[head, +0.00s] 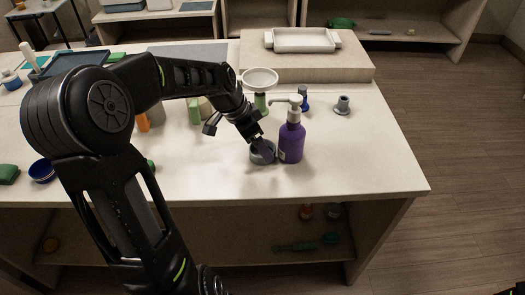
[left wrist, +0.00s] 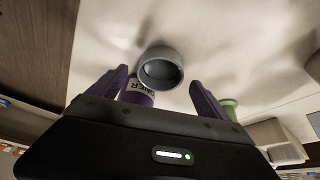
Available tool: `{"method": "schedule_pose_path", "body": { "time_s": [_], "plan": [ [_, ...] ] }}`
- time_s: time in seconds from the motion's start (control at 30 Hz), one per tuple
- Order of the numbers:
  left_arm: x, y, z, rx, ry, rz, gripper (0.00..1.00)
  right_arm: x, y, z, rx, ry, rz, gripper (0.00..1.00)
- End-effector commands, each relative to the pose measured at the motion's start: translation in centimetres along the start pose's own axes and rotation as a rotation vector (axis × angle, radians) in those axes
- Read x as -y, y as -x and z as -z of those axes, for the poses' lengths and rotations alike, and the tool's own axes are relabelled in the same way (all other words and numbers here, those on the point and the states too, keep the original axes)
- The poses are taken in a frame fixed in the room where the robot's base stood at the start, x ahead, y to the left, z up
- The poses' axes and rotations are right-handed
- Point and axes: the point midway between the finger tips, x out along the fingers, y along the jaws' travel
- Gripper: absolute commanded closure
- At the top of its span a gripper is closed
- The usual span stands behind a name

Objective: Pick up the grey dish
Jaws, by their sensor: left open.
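The grey dish (head: 254,158) is a small round cup near the front right of the white table, just left of the purple pump bottle (head: 291,142). In the left wrist view the dish (left wrist: 160,52) lies ahead, between the lines of my two purple fingers. My left gripper (head: 263,146) is just over the dish and hides part of it in the head view. In the wrist view my left gripper (left wrist: 158,76) is open with nothing held. I cannot tell whether the fingers touch the dish.
The purple bottle (left wrist: 137,97) is close behind one finger in the wrist view. A white bowl on a green stand (head: 260,80), a blue item (head: 304,98) and a grey-green fitting (head: 342,106) stand behind. A white tray (head: 303,40) sits on a raised board. The table's front right is clear.

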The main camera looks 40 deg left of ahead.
Motion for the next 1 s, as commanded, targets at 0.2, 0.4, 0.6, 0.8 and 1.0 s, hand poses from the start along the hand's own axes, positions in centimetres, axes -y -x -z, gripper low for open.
{"method": "schedule_pose_path", "body": {
  "time_s": [0.2, 0.4, 0.6, 0.8, 1.0],
  "plan": [
    [0.0, -2.1, 0.0, 0.000, 0.000, 0.000, 0.11, 0.1, 0.3, -0.1, 0.001, -0.001, -0.001, 0.64],
    [0.0, -2.1, 0.0, 0.000, -0.001, 0.001, 0.11, 0.1, 0.3, -0.1, 0.001, -0.001, -0.001, 0.64],
    [0.0, -2.1, 0.0, 0.000, -0.001, 0.001, 0.11, 0.1, 0.3, -0.1, 0.001, -0.001, -0.001, 0.64],
    [0.0, -2.1, 0.0, 0.000, -0.001, 0.001, 0.13, 0.1, 0.3, -0.1, 0.001, -0.001, -0.001, 0.64],
    [0.0, -2.1, 0.0, 0.000, -0.001, 0.001, 0.29, 0.1, 0.3, -0.1, 0.001, -0.001, -0.001, 0.64]
  ]
}}
